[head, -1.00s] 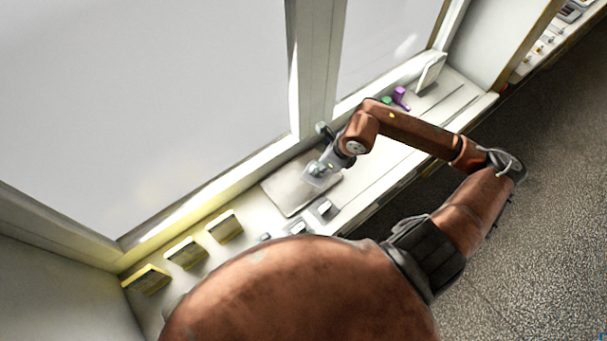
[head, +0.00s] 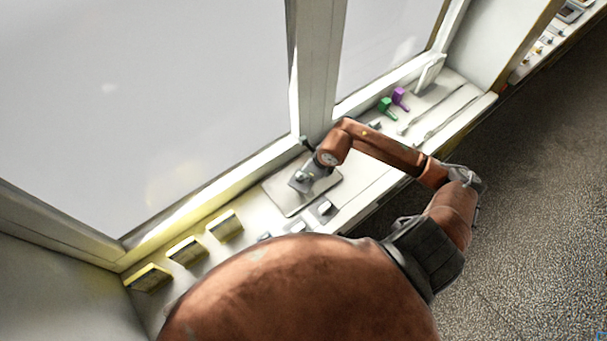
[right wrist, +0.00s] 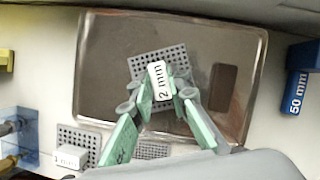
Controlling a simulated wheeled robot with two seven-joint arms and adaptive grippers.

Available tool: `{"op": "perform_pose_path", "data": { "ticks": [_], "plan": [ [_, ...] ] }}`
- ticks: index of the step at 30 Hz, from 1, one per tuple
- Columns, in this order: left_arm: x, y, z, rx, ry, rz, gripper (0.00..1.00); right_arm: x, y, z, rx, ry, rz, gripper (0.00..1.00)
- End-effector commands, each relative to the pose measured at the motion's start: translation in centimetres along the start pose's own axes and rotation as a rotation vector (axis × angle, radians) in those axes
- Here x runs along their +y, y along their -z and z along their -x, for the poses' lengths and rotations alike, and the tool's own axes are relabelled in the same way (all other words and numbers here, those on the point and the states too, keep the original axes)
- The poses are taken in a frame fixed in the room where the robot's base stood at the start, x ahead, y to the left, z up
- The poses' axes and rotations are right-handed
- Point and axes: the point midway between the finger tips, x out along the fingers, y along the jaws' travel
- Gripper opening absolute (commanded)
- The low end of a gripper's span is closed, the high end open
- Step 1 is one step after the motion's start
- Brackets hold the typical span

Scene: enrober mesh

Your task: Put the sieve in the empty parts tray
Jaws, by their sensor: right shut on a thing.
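The sieve (right wrist: 148,66) is a grey perforated plate with a white block labelled "2 mm" on it. My right gripper (right wrist: 161,88) is shut on that block with its green fingertips. The parts tray (right wrist: 103,60) is a wide, shallow metal tray, and the sieve lies within its outline in the right wrist view. I cannot tell whether the sieve touches the tray floor. In the head view, my right gripper (head: 302,181) is over the tray (head: 290,205). My left gripper is not in view.
Other perforated plates are in front of the tray, one with a white labelled block (right wrist: 70,158). A blue "50 mm" block (right wrist: 296,88) lies right of the tray. Yellow-edged blocks (head: 186,252) stand on the left.

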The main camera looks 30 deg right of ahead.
Motion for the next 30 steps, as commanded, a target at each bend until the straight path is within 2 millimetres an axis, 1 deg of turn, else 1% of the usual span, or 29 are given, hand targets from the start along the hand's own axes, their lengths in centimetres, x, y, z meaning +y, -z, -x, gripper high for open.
{"op": "perform_pose_path", "data": {
  "ticks": [4,5,12,19,23,26,30],
  "plan": [
    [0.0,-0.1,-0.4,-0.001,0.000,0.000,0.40,0.0,0.1,-0.3,0.000,0.000,0.000,0.00],
    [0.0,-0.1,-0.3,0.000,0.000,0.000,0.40,0.0,0.1,-0.2,0.000,0.000,0.000,0.17],
    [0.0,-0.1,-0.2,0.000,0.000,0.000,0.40,0.0,0.1,-0.2,0.000,0.000,0.000,0.33],
    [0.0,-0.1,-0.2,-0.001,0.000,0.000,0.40,0.0,0.1,-0.1,0.000,0.000,0.000,0.33],
    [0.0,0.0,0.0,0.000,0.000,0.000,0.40,-0.1,0.0,0.4,0.000,0.001,0.001,0.33],
    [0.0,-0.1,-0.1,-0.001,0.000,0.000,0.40,-0.1,0.0,1.6,0.000,0.003,0.004,0.33],
    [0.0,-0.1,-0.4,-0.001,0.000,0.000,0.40,-0.2,0.1,4.5,0.001,0.005,0.005,0.33]
  ]
}}
